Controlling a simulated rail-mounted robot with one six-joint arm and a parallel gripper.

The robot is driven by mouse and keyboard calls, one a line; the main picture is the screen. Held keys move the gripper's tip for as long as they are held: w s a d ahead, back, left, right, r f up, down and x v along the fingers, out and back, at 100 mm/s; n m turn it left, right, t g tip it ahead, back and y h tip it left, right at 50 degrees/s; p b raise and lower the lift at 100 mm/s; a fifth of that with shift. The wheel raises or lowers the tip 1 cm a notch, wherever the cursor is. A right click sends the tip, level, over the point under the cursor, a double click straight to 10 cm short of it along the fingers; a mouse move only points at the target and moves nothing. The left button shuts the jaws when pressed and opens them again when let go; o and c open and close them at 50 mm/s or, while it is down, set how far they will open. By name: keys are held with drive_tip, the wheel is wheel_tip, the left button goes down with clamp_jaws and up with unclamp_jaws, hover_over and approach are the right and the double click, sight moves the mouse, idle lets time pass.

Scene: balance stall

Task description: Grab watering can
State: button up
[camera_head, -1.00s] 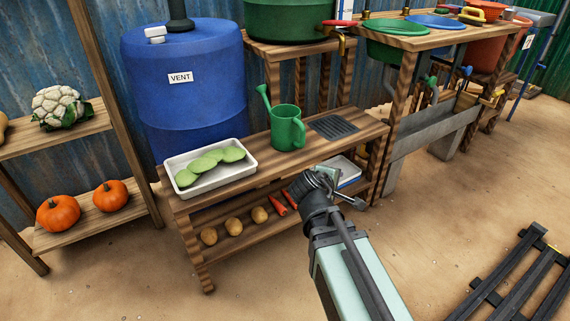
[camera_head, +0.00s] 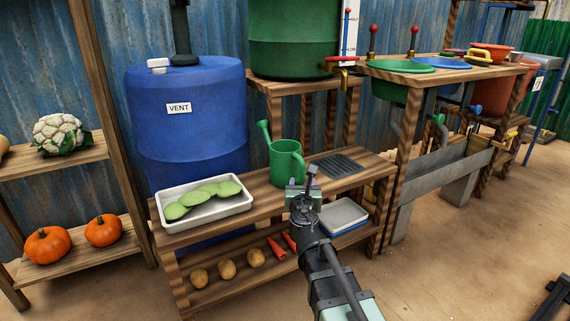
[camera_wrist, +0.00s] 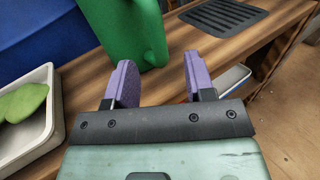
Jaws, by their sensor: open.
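The green watering can (camera_head: 287,163) stands upright on the wooden bench, its spout toward the left and its handle toward the right. My gripper (camera_head: 304,184) is at the bench's front edge, just in front of the can. In the wrist view my gripper (camera_wrist: 158,85) has its two purple fingers apart with nothing between them. The lower part of the can (camera_wrist: 137,30) shows beyond the fingers, more toward the left finger. The left finger hides part of the can there, and I cannot tell if they touch.
A white tray (camera_head: 160,216) with green pads stands left of the can. A dark grate (camera_head: 338,165) lies to its right. A blue barrel (camera_head: 190,130) stands behind.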

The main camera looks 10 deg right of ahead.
sight(302, 177)
drive_tip(key=w, duration=0.3)
drive_tip(key=w+d, duration=0.1)
drive_tip(key=w, duration=0.1)
drive_tip(key=shift+a, duration=0.1)
clamp_jaws()
drive_tip(key=shift+r, duration=0.15)
wheel_tip(302, 177, up, 20)
drive_tip(key=p, duration=2)
